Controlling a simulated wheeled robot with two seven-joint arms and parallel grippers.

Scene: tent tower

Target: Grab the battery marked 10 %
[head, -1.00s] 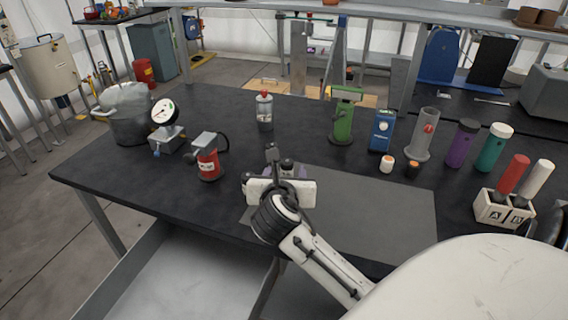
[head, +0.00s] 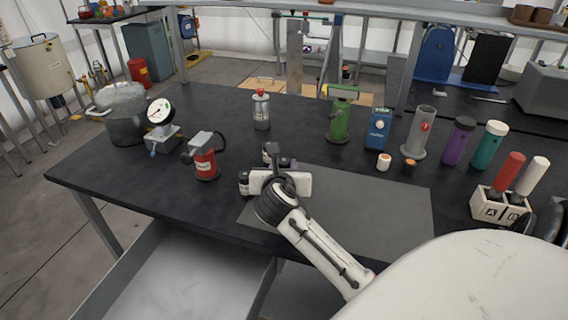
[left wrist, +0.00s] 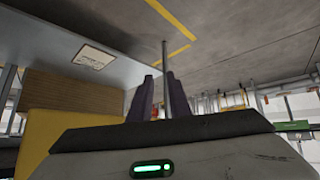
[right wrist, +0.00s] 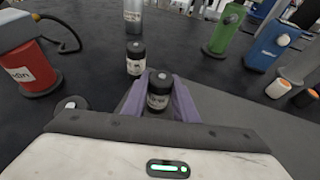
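Several small dark batteries stand on the black table. One battery (right wrist: 160,90) is between the purple fingers of my right gripper (right wrist: 160,98) in the right wrist view; no grip on it is evident. A second battery (right wrist: 135,60) stands just beyond, and it also shows in the head view (head: 268,152). A third battery (head: 244,184) stands left of the gripper. The markings are too small to read. My right gripper (head: 283,166) is low over the table. My left gripper (left wrist: 160,95) is empty, its fingers slightly apart, away from the table.
A red canister (head: 206,163) and a gauge (head: 160,112) stand to the left. A clear red-topped bottle (head: 261,112), a green canister (head: 340,122) and a blue box (head: 379,130) stand behind. The grey mat (head: 380,210) is mostly clear.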

